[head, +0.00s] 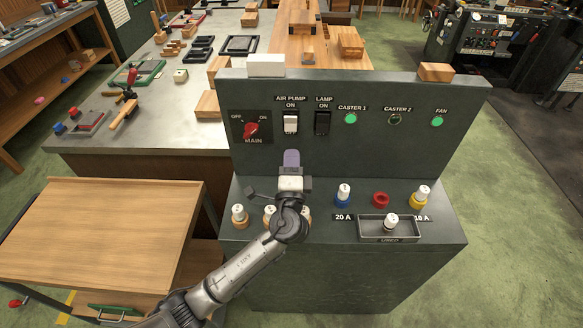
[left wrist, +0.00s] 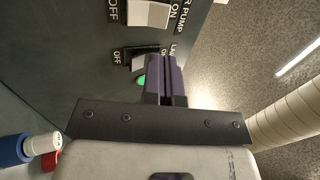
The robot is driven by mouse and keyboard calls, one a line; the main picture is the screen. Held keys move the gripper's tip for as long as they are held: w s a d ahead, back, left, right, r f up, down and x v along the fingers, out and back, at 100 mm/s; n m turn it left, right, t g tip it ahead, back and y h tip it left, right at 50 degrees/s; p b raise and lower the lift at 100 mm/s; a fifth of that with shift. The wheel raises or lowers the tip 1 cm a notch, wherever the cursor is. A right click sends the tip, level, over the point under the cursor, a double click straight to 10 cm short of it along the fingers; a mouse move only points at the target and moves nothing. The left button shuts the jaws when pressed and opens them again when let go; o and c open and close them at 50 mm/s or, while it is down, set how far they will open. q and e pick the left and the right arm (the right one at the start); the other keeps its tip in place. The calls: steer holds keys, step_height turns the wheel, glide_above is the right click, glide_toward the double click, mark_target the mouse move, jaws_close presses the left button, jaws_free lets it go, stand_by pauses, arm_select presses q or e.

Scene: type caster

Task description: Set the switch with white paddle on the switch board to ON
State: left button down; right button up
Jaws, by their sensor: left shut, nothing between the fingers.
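The switch with the white paddle (head: 291,124) is on the upright dark green switch board (head: 274,162), under the label AIR PUMP ON. In the left wrist view its pale paddle (left wrist: 148,14) shows at the top edge, partly cut off, between OFF and ON labels; I cannot tell its setting. My left gripper (head: 291,158) is shut and empty, its purple fingers pointing at the board just below this switch in the head view. Its fingers (left wrist: 166,78) also show in the left wrist view, apart from the white paddle. My right gripper is not in view.
A dark lamp switch (head: 322,124) sits right of the white one, and a red MAIN knob (head: 251,131) left. Green lamps (head: 351,118) lie further right. The lower ledge carries fuses, including a blue-based one (head: 343,195), and a grey tray (head: 368,233).

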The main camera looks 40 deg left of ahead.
mark_target(293, 120)
arm_select(q)
steer(key=x, duration=0.7)
steer(key=shift+x, duration=0.8)
steer(key=shift+w+a+r+p, duration=0.15)
steer(key=shift+r+p, duration=0.3)
steer(key=shift+p, duration=0.75)
steer(key=shift+f+g, duration=0.25)
steer(key=shift+g, duration=0.05)
steer(key=shift+f, duration=0.1)
